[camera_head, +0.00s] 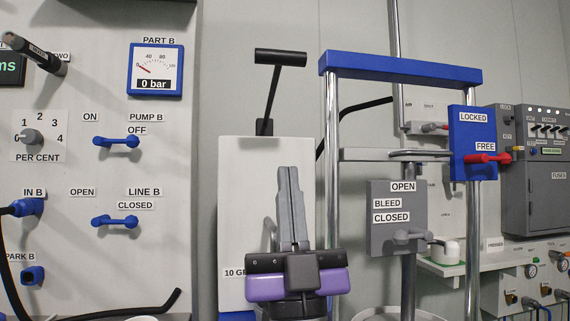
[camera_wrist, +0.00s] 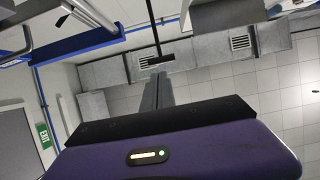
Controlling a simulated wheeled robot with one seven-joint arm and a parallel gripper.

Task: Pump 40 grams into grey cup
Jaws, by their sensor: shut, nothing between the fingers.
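A black T-shaped pump handle (camera_head: 280,58) stands tilted on top of a white box (camera_head: 236,190). The handle also shows in the wrist view (camera_wrist: 157,60). My gripper (camera_head: 289,170) points up in front of the white box, with its grey fingers together and empty. Its fingertips are below the handle's crossbar in the picture, and I see no contact with the handle. The fingers also show in the wrist view (camera_wrist: 160,76). A label starting "10 G" (camera_head: 233,272) is partly hidden by my gripper. I cannot make out a grey cup.
A blue-topped frame (camera_head: 400,69) with chrome posts stands right of the handle. The left panel has blue levers (camera_head: 116,141) and a gauge (camera_head: 155,70) reading 0 bar.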

